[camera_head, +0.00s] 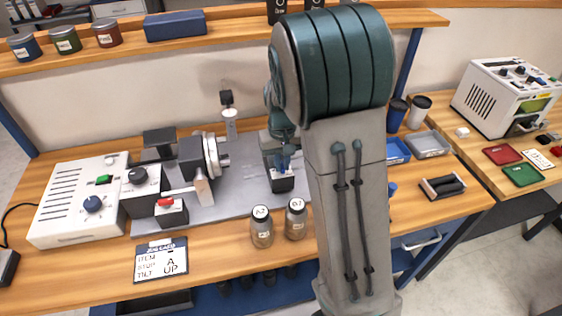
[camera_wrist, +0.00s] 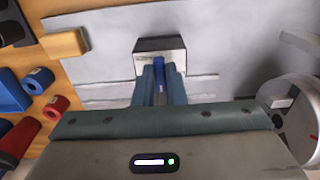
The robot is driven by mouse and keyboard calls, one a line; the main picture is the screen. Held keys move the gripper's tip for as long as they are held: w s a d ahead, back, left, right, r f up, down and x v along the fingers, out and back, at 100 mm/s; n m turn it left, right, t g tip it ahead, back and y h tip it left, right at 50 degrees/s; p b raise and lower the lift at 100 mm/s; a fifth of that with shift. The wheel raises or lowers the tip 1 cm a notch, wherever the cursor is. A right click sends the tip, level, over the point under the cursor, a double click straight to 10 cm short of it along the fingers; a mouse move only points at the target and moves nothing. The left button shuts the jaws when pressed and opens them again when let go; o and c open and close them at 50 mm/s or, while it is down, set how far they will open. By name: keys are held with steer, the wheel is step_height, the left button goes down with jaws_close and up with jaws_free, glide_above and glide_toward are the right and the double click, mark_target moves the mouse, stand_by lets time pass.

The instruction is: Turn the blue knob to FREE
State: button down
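A dark block (camera_head: 281,183) with a pale labelled face stands on the grey plate, and it also shows in the wrist view (camera_wrist: 160,46). A narrow blue knob (camera_wrist: 160,84) is at its labelled face. My gripper (camera_head: 283,160) points down at this block. In the wrist view, my gripper's two teal fingers (camera_wrist: 160,92) lie close along both sides of the blue knob, with no clear gap. The label is too small to read, so the knob's setting cannot be told.
A chuck unit (camera_head: 205,155) stands on the grey plate (camera_head: 240,185), left of my gripper. Two labelled jars (camera_head: 262,228) (camera_head: 296,218) stand at the bench's front. A job card (camera_head: 161,260) lies front left. Blue and grey trays (camera_head: 428,144) are right of my arm.

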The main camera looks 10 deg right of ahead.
steer(key=shift+m, duration=0.3)
steer(key=m+p, duration=0.1)
steer(key=m, duration=0.3)
steer(key=shift+a+r, duration=0.1)
steer(key=m+p, duration=0.2)
steer(key=m, duration=0.3)
steer(key=shift+w, duration=0.1)
steer(key=m+p, duration=0.2)
steer(key=m, duration=0.2)
steer(key=shift+w+a, duration=0.1)
steer(key=shift+w+m+p, duration=0.1)
steer(key=shift+m+p, duration=0.85)
steer(key=shift+m, duration=1.15)
steer(key=c, duration=1.5)
jaws_free()
